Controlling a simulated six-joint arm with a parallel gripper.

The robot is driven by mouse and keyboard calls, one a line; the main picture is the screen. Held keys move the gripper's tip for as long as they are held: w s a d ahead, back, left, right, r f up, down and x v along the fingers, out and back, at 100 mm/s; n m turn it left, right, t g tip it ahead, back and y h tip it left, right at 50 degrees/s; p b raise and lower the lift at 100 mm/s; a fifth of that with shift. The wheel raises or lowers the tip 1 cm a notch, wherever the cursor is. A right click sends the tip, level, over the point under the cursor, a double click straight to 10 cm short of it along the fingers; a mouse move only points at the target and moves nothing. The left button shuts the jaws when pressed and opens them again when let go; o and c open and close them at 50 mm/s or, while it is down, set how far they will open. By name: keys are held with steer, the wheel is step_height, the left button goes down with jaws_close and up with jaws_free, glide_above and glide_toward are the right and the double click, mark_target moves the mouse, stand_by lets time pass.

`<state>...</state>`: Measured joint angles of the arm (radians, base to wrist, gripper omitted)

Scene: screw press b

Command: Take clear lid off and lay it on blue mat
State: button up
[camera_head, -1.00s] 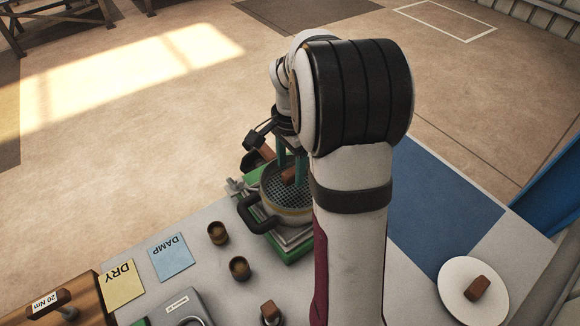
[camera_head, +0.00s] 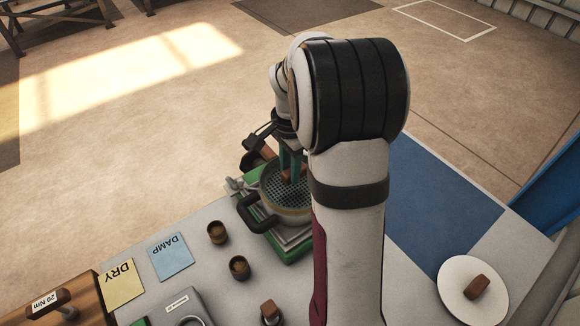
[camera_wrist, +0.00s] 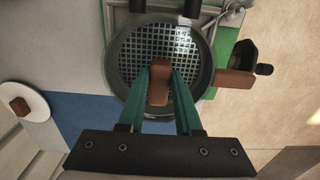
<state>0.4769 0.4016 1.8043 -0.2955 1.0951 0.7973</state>
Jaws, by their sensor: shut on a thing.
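The clear lid (camera_wrist: 190,50) shows in the wrist view as a see-through round disc over the pot, with a dark grid visible below it. Its brown handle (camera_wrist: 158,88) is between the teal fingers of my gripper (camera_wrist: 160,76), which is shut on it. In the head view my gripper (camera_head: 291,168) points down over the pot (camera_head: 285,212); I cannot tell whether the lid still touches the rim. The blue mat (camera_head: 440,195) lies flat and bare to the right, partly hidden by my arm. A strip of it shows in the wrist view (camera_wrist: 85,115).
A white disc (camera_head: 455,298) with a brown knob lies in front of the mat. Two brown cups (camera_head: 217,233) (camera_head: 239,268), a DAMP card (camera_head: 171,257) and a DRY card (camera_head: 119,286) are left of the pot. A dark pot handle (camera_head: 253,217) sticks out left.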

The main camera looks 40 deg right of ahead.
jaws_close()
steer(key=shift+r, duration=0.15)
steer(key=shift+r, duration=1.4)
steer(key=shift+r, duration=0.1)
steer(key=shift+r, duration=0.3)
